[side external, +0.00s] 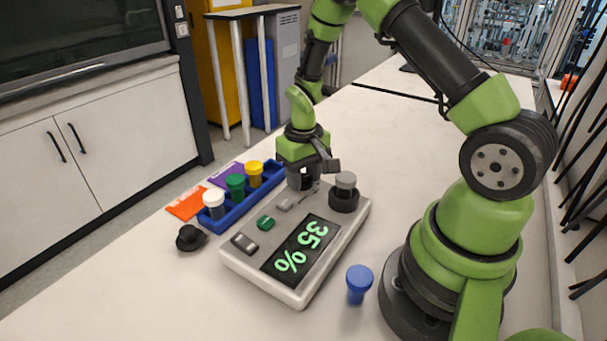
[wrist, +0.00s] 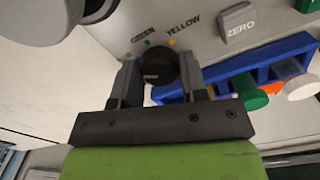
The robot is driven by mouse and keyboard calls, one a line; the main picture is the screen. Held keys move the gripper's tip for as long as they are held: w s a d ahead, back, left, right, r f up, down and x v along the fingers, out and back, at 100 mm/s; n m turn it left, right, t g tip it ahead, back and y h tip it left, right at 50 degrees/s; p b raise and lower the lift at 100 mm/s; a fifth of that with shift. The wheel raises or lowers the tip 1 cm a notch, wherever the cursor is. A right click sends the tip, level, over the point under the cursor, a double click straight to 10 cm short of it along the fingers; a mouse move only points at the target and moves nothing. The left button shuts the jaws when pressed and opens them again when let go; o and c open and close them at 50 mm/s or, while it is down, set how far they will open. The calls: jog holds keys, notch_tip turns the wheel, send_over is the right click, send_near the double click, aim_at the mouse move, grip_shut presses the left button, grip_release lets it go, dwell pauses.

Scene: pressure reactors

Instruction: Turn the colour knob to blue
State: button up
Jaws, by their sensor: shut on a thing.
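The colour knob (wrist: 158,68) is a dark round knob on the grey control box (side external: 235,256). In the wrist view it sits between the two fingers of my gripper (wrist: 160,82), which is shut on it. The labels GREEN (wrist: 143,35) and YELLOW (wrist: 184,27), each with a coloured dot, show beside the knob. No blue label is visible, and the fingers hide part of the surround. In the side view my gripper (side external: 303,178) points down over the far end of the box and mostly hides the knob.
The box display (side external: 300,249) reads 35 %. A blue rack (side external: 216,226) with white, green and yellow capped vials is on the left. A loose blue piece (side external: 359,283) and black piece (side external: 190,238) stand on the bench.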

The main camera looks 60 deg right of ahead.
aim_at(304, 177)
jog(key=o, duration=0.9)
jog(key=shift+o, duration=0.2)
jog(key=shift+r, duration=0.1)
notch_tip(304, 177, up, 10)
